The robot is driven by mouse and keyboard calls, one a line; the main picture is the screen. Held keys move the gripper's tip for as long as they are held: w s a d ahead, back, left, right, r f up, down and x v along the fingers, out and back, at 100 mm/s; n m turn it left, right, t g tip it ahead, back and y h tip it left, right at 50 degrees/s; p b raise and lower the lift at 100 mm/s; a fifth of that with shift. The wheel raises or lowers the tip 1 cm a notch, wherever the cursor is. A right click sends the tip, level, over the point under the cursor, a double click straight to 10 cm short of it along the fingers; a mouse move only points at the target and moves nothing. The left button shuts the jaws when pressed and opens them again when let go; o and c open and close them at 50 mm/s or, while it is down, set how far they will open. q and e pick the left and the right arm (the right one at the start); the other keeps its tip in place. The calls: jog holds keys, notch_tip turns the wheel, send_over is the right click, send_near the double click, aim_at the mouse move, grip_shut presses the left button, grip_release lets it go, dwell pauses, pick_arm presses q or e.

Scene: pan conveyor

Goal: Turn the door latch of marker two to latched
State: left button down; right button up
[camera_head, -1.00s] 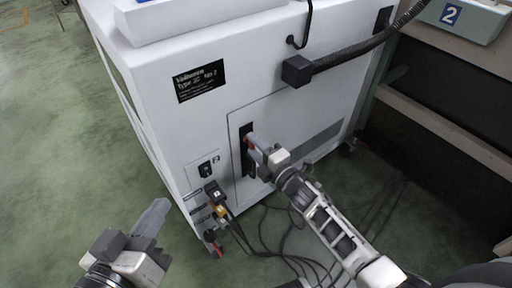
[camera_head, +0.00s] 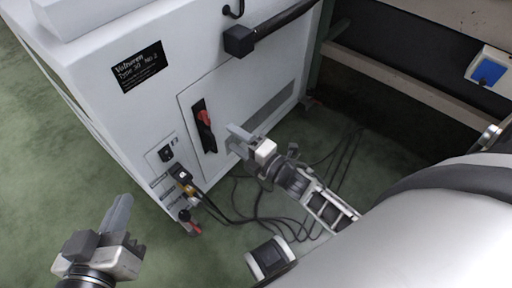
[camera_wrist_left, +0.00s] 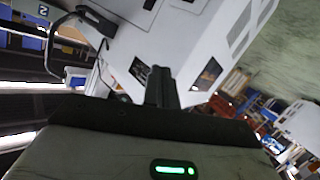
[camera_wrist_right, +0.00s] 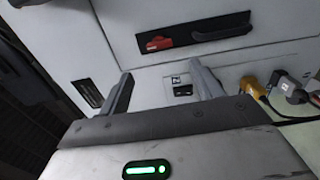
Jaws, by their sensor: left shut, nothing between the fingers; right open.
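My right gripper (camera_head: 232,138) is open and empty, just right of the plate and apart from the lever. My left gripper (camera_head: 121,210) is shut and empty, low at the left, away from the cabinet. It also shows in the left wrist view (camera_wrist_left: 160,80).
A black handle bar (camera_head: 275,28) sticks out above the door. A socket (camera_head: 166,153) and plugs (camera_head: 182,177) sit left of the door. Cables (camera_head: 255,205) lie on the green floor.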

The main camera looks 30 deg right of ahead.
pick_arm(q)
jog(key=shift+s+a+f+g+y+p, duration=0.25)
jog(key=shift+s+f+g+y+p, duration=0.05)
jog(key=shift+f+p, duration=0.2)
pick_arm(e)
jog(key=v, duration=0.6)
jog(key=shift+s, duration=0.35)
jog(key=shift+d, duration=0.1)
